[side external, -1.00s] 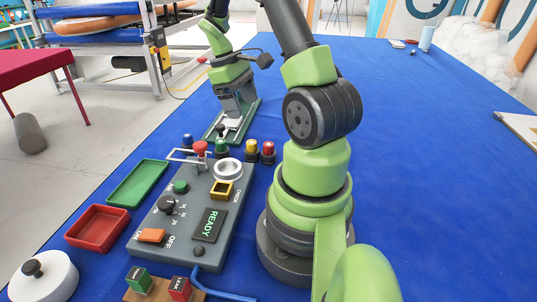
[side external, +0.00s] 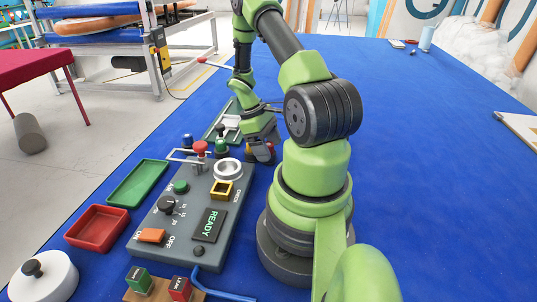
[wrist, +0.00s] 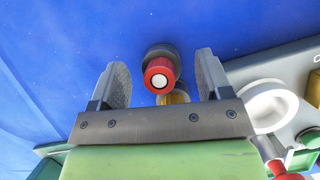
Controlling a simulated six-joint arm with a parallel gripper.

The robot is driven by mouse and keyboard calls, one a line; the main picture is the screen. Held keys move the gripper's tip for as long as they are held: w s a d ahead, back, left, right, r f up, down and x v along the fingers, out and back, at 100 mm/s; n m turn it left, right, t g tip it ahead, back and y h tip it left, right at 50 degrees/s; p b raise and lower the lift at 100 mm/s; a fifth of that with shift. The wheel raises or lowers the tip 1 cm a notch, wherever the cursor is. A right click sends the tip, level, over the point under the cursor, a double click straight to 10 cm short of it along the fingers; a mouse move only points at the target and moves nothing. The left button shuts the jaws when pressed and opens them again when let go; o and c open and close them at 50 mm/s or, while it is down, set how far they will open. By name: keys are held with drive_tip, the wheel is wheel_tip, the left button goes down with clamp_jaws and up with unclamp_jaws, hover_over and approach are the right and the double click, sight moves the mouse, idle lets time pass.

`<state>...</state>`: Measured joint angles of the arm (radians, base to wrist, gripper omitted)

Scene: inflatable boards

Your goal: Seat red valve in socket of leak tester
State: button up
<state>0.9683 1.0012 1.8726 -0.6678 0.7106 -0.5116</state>
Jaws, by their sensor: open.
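The red valve (wrist: 159,74), a red cap with a white centre on a dark base, stands on the blue table beside the leak tester. My gripper (wrist: 162,72) is open. In the wrist view its two grey fingers lie left and right of the red valve with gaps on both sides; I cannot tell how far down they reach. In the side view my gripper (side external: 262,150) largely covers the valve. The leak tester (side external: 191,215) is a grey box with a READY display. Its round pale socket ring (side external: 228,168) looks empty and also shows in the wrist view (wrist: 268,105).
A yellow valve (wrist: 176,97) stands close to the red one, partly hidden by my gripper. Green (side external: 221,146) and blue (side external: 187,140) valves stand behind the tester. A red-knobbed lever (side external: 200,148) rises near the socket. Green (side external: 138,183) and red (side external: 98,228) trays lie left.

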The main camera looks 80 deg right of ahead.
drive_tip(key=shift+f, duration=0.15)
drive_tip(key=c, duration=1.1)
drive_tip(key=shift+o, duration=0.2)
